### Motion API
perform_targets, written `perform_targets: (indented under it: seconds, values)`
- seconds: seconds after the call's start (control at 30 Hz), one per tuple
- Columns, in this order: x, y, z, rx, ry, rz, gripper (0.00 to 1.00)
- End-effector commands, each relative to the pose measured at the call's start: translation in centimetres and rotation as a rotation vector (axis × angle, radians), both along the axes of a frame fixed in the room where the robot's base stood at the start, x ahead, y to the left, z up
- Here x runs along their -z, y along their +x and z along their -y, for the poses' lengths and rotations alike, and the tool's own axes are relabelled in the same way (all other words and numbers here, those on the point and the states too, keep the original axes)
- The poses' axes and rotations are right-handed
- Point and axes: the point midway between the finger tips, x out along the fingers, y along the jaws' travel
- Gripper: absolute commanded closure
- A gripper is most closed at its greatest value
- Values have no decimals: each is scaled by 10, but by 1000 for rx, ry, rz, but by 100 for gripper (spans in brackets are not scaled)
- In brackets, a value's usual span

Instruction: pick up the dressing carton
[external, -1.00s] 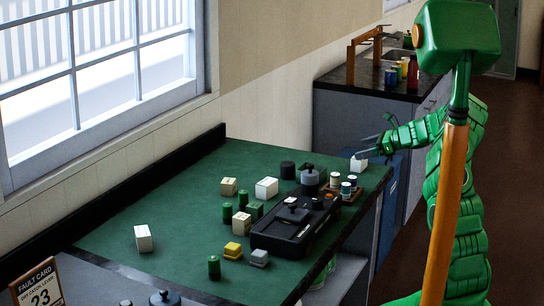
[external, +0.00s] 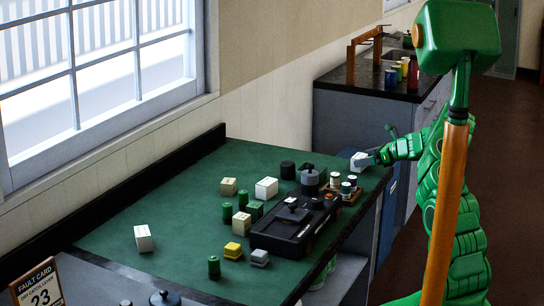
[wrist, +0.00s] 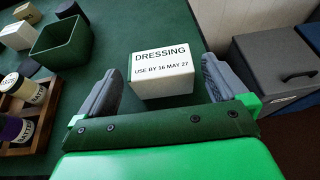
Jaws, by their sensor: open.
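My gripper (wrist: 160,80) is open, with one grey finger on each side of the carton. A gap shows between each finger and the carton. In the external view my gripper (external: 369,160) is at the carton and partly covers it.
A wooden rack (wrist: 22,130) with labelled jars stands left of my gripper. A green open box (wrist: 62,45) is beyond it. A grey bin (wrist: 275,70) with a dark handle is at the right, past the table edge. Several other cartons and cans stand farther along the green table (external: 190,190).

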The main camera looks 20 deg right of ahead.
Motion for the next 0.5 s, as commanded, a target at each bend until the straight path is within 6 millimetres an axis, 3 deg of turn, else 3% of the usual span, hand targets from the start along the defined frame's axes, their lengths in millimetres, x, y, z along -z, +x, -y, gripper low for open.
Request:
perform_targets:
  seconds: [0.23, 0.5]
  values:
    - [13, 19, -17, 0, -1, -1, 0]
    - [13, 21, -18, 1, 0, 0, 0]
